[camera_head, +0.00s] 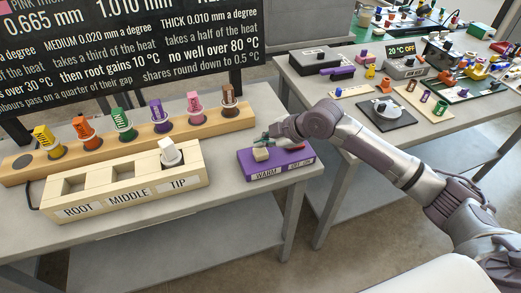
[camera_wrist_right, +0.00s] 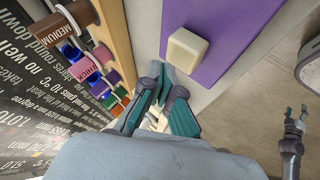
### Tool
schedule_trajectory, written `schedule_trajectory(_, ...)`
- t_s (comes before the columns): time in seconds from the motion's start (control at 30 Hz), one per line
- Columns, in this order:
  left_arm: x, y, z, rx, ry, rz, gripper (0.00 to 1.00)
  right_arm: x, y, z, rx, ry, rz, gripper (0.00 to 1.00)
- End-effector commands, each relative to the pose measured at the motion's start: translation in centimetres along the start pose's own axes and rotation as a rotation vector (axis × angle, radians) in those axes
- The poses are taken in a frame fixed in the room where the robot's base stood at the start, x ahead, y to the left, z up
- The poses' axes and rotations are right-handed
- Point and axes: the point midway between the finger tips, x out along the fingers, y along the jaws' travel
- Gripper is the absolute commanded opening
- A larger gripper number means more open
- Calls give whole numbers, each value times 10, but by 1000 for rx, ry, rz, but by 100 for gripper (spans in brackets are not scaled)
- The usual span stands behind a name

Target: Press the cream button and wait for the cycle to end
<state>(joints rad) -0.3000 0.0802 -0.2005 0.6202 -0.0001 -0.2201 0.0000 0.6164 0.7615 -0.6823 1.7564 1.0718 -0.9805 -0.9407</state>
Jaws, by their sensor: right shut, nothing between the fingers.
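The cream button (camera_head: 261,154) is a rounded square block on the purple box (camera_head: 248,173), which has labels WARM, OFF and ON. My right gripper (camera_head: 266,138) is shut and empty, just behind the button in the head view. In the right wrist view the button (camera_wrist_right: 187,46) stands ahead of my right gripper's closed fingertips (camera_wrist_right: 162,77), with a visible gap in the picture. Contact is not seen. My left gripper (camera_wrist_right: 296,112) shows small at the right edge of the right wrist view, its fingertips apart; it is outside the head view.
A wooden block (camera_head: 125,190) labelled ROOT, MIDDLE, TIP holds a white piece (camera_head: 170,152) at TIP. A wooden rail (camera_head: 136,142) behind it carries several coloured spools. A black text board (camera_head: 130,50) stands behind. Another table on the right holds a 20 °C display (camera_head: 401,49).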

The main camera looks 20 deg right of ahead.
Motion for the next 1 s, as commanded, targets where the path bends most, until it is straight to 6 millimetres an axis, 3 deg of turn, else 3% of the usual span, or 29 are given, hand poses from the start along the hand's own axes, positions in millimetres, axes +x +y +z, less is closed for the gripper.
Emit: schedule_trajectory(1.0, 2, 0, 0, -1, 0, 0, 58, 8, -6, 6, 0, 0, 0, 0)
